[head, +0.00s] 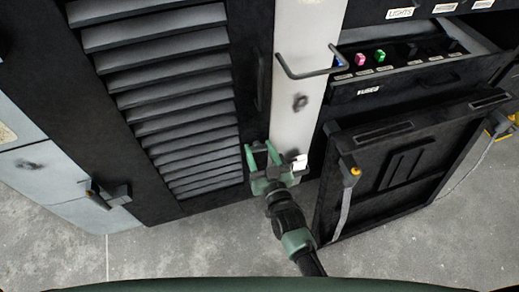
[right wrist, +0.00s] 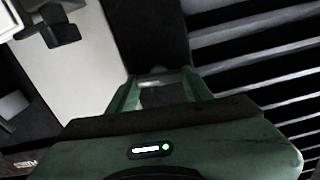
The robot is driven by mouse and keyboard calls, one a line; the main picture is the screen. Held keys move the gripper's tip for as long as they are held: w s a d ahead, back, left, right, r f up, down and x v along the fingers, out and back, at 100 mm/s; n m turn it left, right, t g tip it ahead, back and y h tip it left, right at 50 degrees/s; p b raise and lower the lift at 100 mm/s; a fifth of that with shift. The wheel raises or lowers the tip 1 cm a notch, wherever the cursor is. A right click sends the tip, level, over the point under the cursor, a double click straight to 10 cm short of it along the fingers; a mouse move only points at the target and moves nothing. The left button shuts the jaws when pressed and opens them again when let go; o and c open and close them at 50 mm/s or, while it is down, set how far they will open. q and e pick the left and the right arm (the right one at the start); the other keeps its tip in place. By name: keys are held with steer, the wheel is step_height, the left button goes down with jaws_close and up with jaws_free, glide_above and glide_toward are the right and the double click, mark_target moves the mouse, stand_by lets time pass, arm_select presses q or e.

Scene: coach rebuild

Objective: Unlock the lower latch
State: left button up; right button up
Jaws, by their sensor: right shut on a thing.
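My right gripper (head: 262,152) is at the bottom of a black louvred door, beside a pale narrow panel (head: 308,45). In the right wrist view its two green fingers (right wrist: 160,88) are closed around a small greyish part, which I take to be the lower latch (right wrist: 153,71). Most of that part is hidden by the fingers. A small white plate (head: 299,162) sits just right of the gripper. The right wrist view shows a black fitting (right wrist: 55,27) at upper left, apart from the fingers. My left gripper is not in view.
A wire handle (head: 311,73) sticks out above the gripper. An open fuse drawer (head: 367,92) and a detached-looking black panel (head: 405,165) stand to the right. A grey door with another latch (head: 107,193) is at left. The floor (head: 200,250) in front is clear.

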steer(key=m, duration=0.4)
steer(key=shift+d, duration=0.1)
steer(key=m, duration=0.3)
steer(key=shift+f+m, duration=0.15)
steer(key=shift+m, duration=0.25)
steer(key=m+b, duration=0.2)
steer(key=m, duration=0.6)
steer(key=shift+d+f+m, duration=0.1)
steer(key=shift+f+m, duration=0.05)
steer(key=shift+m, duration=0.15)
steer(key=o, duration=1.4)
steer(key=shift+c, duration=0.2)
steer(key=b+v, duration=0.1)
steer(key=v, duration=0.6)
steer(key=shift+s, duration=0.3)
